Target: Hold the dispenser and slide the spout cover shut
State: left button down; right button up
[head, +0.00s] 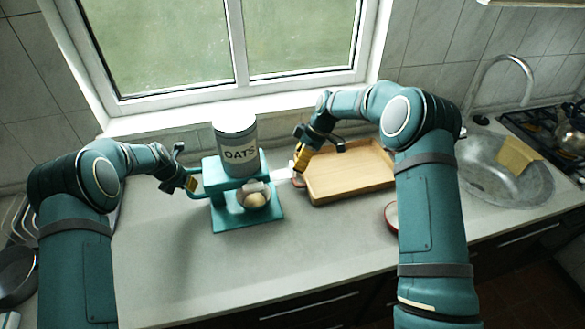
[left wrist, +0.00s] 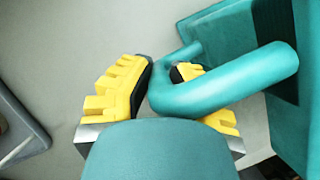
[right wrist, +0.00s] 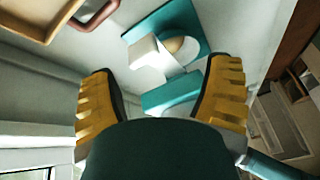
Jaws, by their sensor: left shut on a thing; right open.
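The teal dispenser (head: 211,172) stands on the counter with a grey OATS canister (head: 239,155) on top and a small bowl (head: 243,198) holding something pale below. My left gripper (head: 191,184) is shut on its teal side handle (left wrist: 235,82), which passes between the yellow fingers in the left wrist view (left wrist: 163,68). The white spout cover (head: 281,174) sticks out on the dispenser's right side. It also shows in the right wrist view (right wrist: 146,52). My right gripper (head: 299,164) is open beside the cover's outer end. No contact is visible between its fingers (right wrist: 165,68) and the cover.
A wooden tray (head: 350,172) lies just right of the dispenser, near my right gripper. A red-rimmed bowl (head: 391,216) is partly hidden by my right arm. The sink (head: 500,180) is at far right. The counter front of the dispenser is clear.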

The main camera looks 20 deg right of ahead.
aim_at(276, 172)
notch_tip(276, 172, up, 5)
jog(key=w+d+n, duration=0.2)
jog(key=d+n, duration=0.1)
jog(key=n, duration=0.2)
jog(key=x, duration=1.2)
jog(key=shift+d, duration=0.1)
